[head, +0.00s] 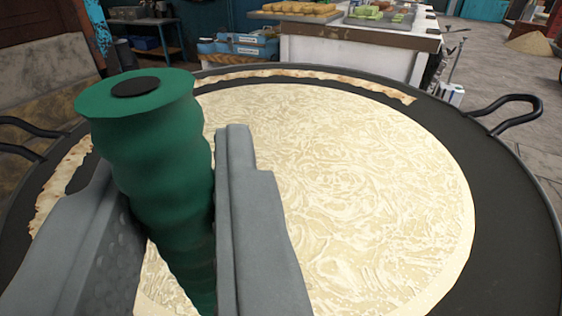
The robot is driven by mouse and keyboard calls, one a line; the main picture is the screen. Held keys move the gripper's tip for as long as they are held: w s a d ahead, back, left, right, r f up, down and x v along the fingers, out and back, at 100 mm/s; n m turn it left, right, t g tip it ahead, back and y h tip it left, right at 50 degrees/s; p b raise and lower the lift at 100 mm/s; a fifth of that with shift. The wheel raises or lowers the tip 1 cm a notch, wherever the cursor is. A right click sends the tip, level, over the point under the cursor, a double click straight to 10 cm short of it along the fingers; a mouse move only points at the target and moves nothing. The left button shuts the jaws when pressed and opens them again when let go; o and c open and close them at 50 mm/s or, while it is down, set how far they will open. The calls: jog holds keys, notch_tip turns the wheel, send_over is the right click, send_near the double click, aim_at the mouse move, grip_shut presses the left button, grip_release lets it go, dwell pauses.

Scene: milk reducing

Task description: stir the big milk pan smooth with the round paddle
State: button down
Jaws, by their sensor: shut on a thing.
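The big milk pan (510,215) is wide, dark and round and fills most of the view. Pale cream milk (370,180) covers its middle, with swirled, wrinkled streaks over the surface. Browned crusts lie along the far rim and the left side. My gripper (185,190) is shut on a ridged green handle (150,140) with a black cap, which stands roughly upright, slightly tilted, over the left part of the pan. I take this as the handle of the round paddle; its lower end and the paddle head are hidden below the frame and behind my fingers.
Black loop handles stick out at the pan's right (508,112) and left (25,135). Behind the pan stands a white counter (345,62) with trays of food. Blue crates (238,47) sit left of it. Open paved floor (495,70) lies at the back right.

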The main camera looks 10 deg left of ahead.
jog(key=a+v, duration=0.1)
jog(key=v, duration=1.4)
jog(key=shift+s+a, duration=0.2)
jog(key=shift+a, duration=0.15)
dwell(0.3)
